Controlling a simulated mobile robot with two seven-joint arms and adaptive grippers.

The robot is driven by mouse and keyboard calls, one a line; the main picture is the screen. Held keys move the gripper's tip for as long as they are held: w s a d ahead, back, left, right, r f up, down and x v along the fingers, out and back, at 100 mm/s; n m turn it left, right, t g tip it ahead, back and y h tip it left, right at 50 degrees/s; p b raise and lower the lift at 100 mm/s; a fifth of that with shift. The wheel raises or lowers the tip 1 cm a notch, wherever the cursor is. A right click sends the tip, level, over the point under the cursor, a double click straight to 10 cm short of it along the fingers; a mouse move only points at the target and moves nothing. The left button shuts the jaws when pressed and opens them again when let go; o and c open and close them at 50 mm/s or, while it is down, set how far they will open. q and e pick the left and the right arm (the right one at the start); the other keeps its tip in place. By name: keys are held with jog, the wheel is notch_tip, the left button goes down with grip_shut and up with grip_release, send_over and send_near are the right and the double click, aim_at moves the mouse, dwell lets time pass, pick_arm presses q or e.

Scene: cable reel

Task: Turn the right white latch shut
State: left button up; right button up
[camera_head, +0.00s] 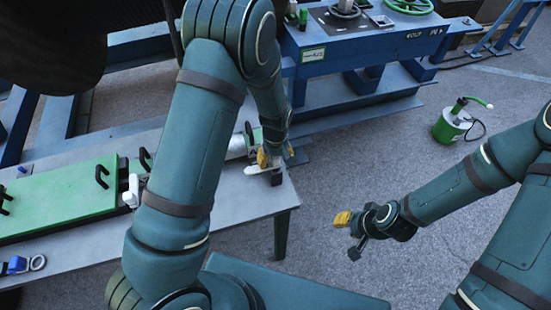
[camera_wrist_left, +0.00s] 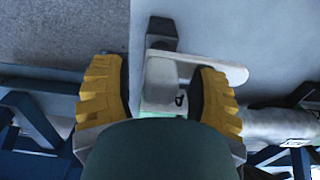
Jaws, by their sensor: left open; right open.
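The right white latch (camera_head: 256,169) is on the right end of the grey table, partly hidden by my left gripper (camera_head: 275,158). In the left wrist view the white latch (camera_wrist_left: 212,68) has its bar stretching to the right, past the tip of the right finger. My left gripper (camera_wrist_left: 160,95) is open, with its yellow fingers apart and the latch's upright part between them, nearer the right finger. I cannot tell whether a finger touches it. My right gripper (camera_head: 352,222) is over the floor, away from the table, open and empty.
A second white latch (camera_head: 131,191) is beside the green panel (camera_head: 65,200) on the grey table (camera_head: 95,245). A dark block (camera_wrist_left: 162,27) stands just beyond the right latch. A blue machine (camera_head: 370,45) is behind. A green can (camera_head: 450,125) stands on the floor at right.

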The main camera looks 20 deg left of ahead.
pick_arm(q)
jog(key=shift+f, duration=0.15)
jog(key=shift+c, duration=0.2)
grip_shut()
jog(key=shift+m, duration=0.4)
jog(key=m+b, duration=0.1)
jog(key=m, duration=0.2)
jog(key=shift+s+f+m+b, duration=0.1)
jog(key=shift+m+b, duration=0.3)
jog(key=m+b, duration=0.1)
jog(key=m, duration=0.3)
jog(key=m+b, duration=0.1)
jog(key=m, duration=0.4)
jog(key=m+b, duration=0.1)
jog(key=m, duration=0.3)
jog(key=shift+m, duration=0.3)
